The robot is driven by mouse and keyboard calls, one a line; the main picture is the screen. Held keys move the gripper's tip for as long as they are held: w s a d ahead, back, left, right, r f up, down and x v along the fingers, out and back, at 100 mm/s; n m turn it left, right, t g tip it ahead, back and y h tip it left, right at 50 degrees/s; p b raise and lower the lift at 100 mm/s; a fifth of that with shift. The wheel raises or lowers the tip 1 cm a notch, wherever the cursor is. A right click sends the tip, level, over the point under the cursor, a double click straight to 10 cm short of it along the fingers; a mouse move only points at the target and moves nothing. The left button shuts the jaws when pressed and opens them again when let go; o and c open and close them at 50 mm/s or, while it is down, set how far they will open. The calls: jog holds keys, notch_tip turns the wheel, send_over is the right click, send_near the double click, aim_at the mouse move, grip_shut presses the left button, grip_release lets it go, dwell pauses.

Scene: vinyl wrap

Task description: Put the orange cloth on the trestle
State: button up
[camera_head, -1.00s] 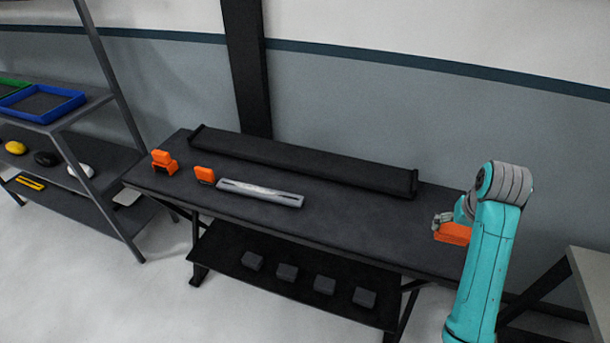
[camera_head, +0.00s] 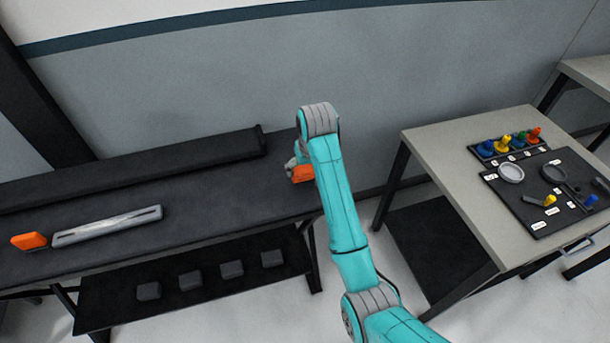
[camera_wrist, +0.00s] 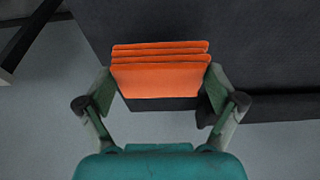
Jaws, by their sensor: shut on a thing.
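The orange cloth (camera_head: 302,173) is a folded, layered orange piece. My gripper (camera_head: 293,168) is shut on it, near the right end of the black trestle table (camera_head: 215,203). In the wrist view, the cloth (camera_wrist: 160,75) sits between both fingers of my gripper (camera_wrist: 160,88), with its folded layers showing at the top. The dark tabletop (camera_wrist: 265,50) shows behind it, and pale floor shows at the left and below. I cannot tell whether the cloth touches the tabletop. My arm hides part of the cloth in the head view.
A long black roll (camera_head: 150,163) lies along the back of the trestle table. A grey bar (camera_head: 108,226) and an orange tool (camera_head: 29,241) lie at its left. Several dark blocks sit on the lower shelf (camera_head: 115,309). A grey table (camera_head: 440,148) with a tool board stands right.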

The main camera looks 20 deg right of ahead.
aim_at(307, 177)
jog(key=shift+f, duration=1.95)
jog(key=o, duration=0.7)
jog(key=shift+f, duration=0.1)
